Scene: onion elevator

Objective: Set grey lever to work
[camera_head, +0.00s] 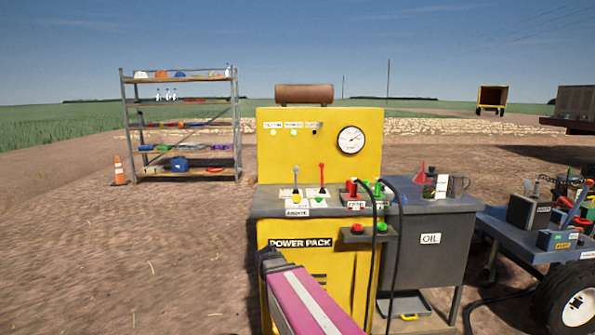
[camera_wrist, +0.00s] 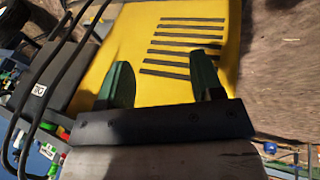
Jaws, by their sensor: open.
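The grey lever (camera_head: 296,181) stands nearly upright on the control shelf of the yellow power pack (camera_head: 320,150), behind a small label. A red lever (camera_head: 322,178) stands to its right. My gripper (camera_head: 268,262) is low in front of the power pack's left front edge, below the shelf and apart from the grey lever. In the wrist view my gripper (camera_wrist: 163,78) shows two green fingers spread apart with nothing between them. Behind them is a yellow panel with black slots. I cannot make out the grey lever in the wrist view.
Red and green hose couplings (camera_head: 354,188) sit right of the levers, with black hoses (camera_head: 398,240) hanging down. A grey oil cabinet (camera_head: 430,240) and a blue cart (camera_head: 510,235) stand to the right. A shelf rack (camera_head: 180,125) and cone (camera_head: 119,171) are back left. Left ground is clear.

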